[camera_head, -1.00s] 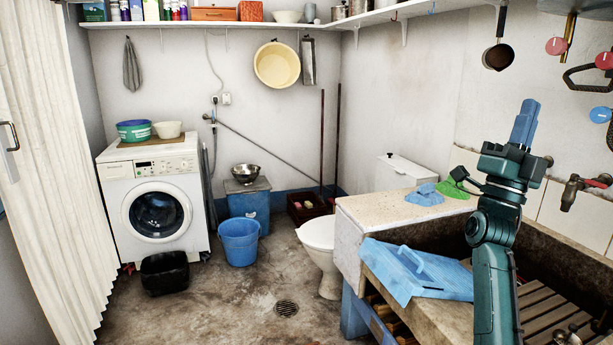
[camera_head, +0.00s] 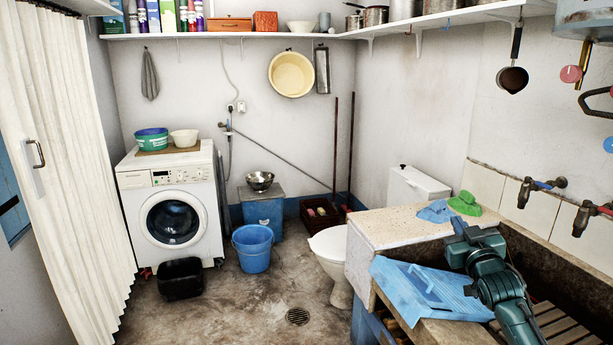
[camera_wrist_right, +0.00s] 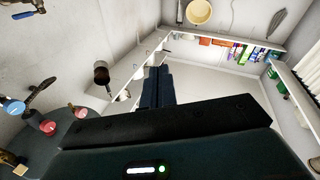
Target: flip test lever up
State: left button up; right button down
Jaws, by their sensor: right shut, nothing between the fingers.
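No part is clearly marked as the test lever. At the upper right of the head view, a grey-blue tank (camera_head: 590,18) has a yellow rod (camera_head: 584,62), a red disc (camera_head: 571,74) and a black bent handle (camera_head: 598,101) below it. In the right wrist view the black handle (camera_wrist_right: 40,92) and the red disc (camera_wrist_right: 47,127) are at the left. My right gripper (camera_head: 458,226) is shut and empty, low over the trough area, well below and left of the tank. Its closed fingers (camera_wrist_right: 157,88) also show in the wrist view. My left gripper is not in view.
A blue washboard (camera_head: 415,288) lies by the stone trough (camera_head: 545,262), near my right arm. Two taps (camera_head: 540,188) (camera_head: 590,214) stick out of the wall. A dark ladle (camera_head: 513,78) hangs left of the tank. The floor (camera_head: 240,310) is open at the middle.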

jog(key=s+a+f+g+y, duration=0.1)
jog(key=s+a+f+g, duration=0.15)
jog(key=s+f, duration=0.35)
jog(key=s+a+f+n+g, duration=0.1)
jog(key=s+a+f, duration=0.3)
jog(key=f, duration=0.5)
jog(key=s+a+f+g+y, duration=0.1)
jog(key=s+a+f+g, duration=0.15)
jog(key=s+f, duration=0.35)
jog(key=s+a+f+g, duration=0.1)
jog(key=s+a+f, duration=0.2)
jog(key=s, duration=0.5)
jog(key=s+a+f+y, duration=0.1)
jog(key=s+a+f, duration=0.1)
jog(key=s+a, duration=0.2)
jog(key=s+a+f+g+y, duration=0.1)
jog(key=s+a+f, duration=0.2)
jog(key=s, duration=0.8)
jog(key=shift+s+a+f+g, duration=0.3)
jog(key=shift+s+a, duration=0.05)
jog(key=shift+a, duration=0.25)
jog(key=shift+d, duration=0.1)
